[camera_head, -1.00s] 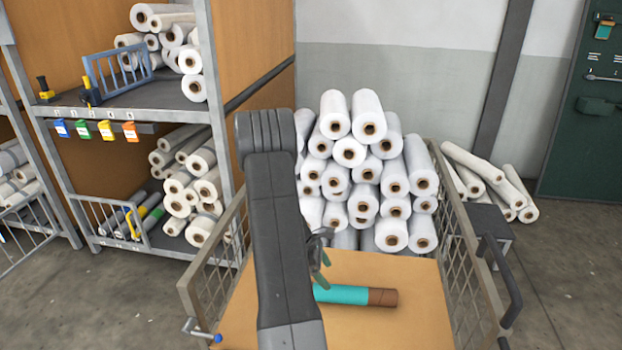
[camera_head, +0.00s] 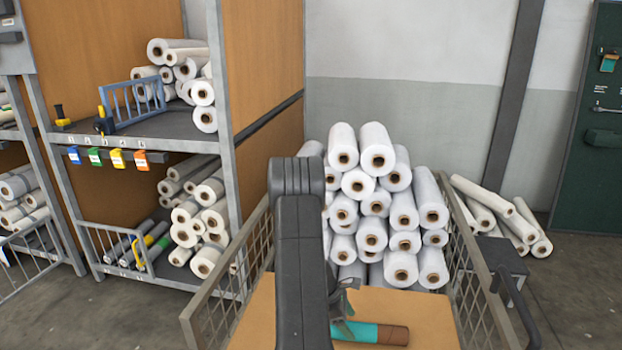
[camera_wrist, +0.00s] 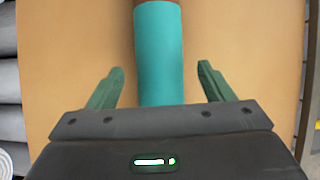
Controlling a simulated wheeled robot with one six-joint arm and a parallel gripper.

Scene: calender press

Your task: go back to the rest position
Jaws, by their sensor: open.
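My gripper (camera_wrist: 160,85) is open in the wrist view, with its two green fingers apart on either side of a teal roll and nothing held between them. The teal roll (camera_wrist: 158,45) has a brown end and lies on the tan board of a cart. In the head view the teal roll (camera_head: 365,332) lies at the bottom, partly hidden behind my arm. My gripper (camera_head: 345,305) shows there only in part, beside my dark arm.
The cart has mesh sides (camera_head: 470,280) left and right. White rolls (camera_head: 375,205) are piled at its back. A shelf rack (camera_head: 227,140) with more rolls stands at the left. Loose rolls (camera_head: 490,205) lie by the wall. A green cabinet (camera_head: 590,170) stands far right.

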